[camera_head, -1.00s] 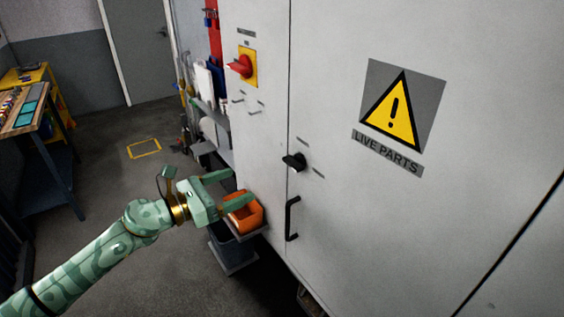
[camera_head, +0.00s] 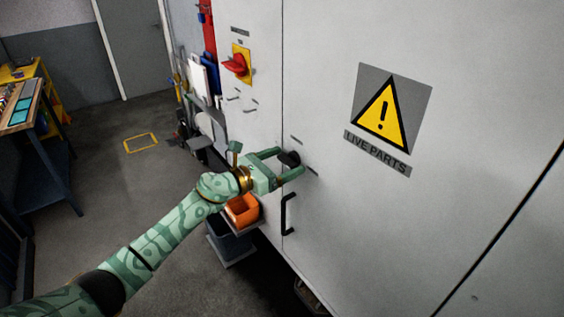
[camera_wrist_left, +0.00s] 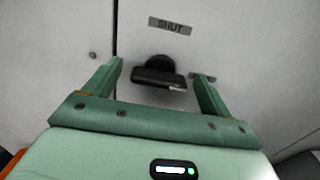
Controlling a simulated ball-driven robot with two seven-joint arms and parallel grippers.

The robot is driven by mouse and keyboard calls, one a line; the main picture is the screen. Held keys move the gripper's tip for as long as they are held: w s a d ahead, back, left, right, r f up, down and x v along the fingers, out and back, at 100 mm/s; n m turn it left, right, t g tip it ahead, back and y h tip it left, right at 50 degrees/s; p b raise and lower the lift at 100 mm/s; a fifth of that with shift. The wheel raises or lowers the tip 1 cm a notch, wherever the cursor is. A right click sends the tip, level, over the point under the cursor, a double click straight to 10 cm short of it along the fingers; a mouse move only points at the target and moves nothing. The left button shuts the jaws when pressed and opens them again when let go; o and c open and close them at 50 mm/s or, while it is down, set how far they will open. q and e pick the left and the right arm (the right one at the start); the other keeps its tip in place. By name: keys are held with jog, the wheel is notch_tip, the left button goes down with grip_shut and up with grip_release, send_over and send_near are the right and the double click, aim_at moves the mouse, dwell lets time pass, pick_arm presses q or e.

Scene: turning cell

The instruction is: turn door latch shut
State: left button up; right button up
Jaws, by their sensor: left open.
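The door latch (camera_head: 289,158) is a black knob with a bar handle on the white cabinet door. In the left wrist view the latch (camera_wrist_left: 158,74) sits between my open fingers, its bar lying across, slightly tilted, with clear gaps on both sides. A label reading SHUT (camera_wrist_left: 170,26) is above it, and another small label, too hidden to read, is at its right. My left gripper (camera_head: 291,161) is open around the latch, and its fingers partly cover it in the head view. In the left wrist view my left gripper (camera_wrist_left: 158,78) holds nothing. My right gripper is not in view.
A black pull handle (camera_head: 289,214) is on the door below the latch. A red rotary switch (camera_head: 237,65) is on the cabinet at upper left. An orange bin (camera_head: 241,210) stands below my left wrist. The floor to the left is mostly open.

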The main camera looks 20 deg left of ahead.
pick_arm(q)
jog(key=c, duration=1)
jog(key=shift+n, duration=0.4)
jog(key=shift+n+p, duration=0.35)
jog(key=shift+n, duration=0.35)
jog(key=n+p, duration=0.1)
jog(key=n, duration=0.5)
jog(key=shift+a+p, duration=0.15)
jog(key=shift+p, duration=0.25)
jog(key=n+p, duration=0.1)
jog(key=n, duration=0.4)
jog(key=shift+w+f+n+p, duration=0.1)
jog(key=shift+n+p, duration=0.2)
jog(key=shift+p, duration=0.1)
jog(key=shift+f+n+p, duration=0.15)
jog(key=shift+n+p, duration=0.55)
jog(key=shift+n, duration=1.3)
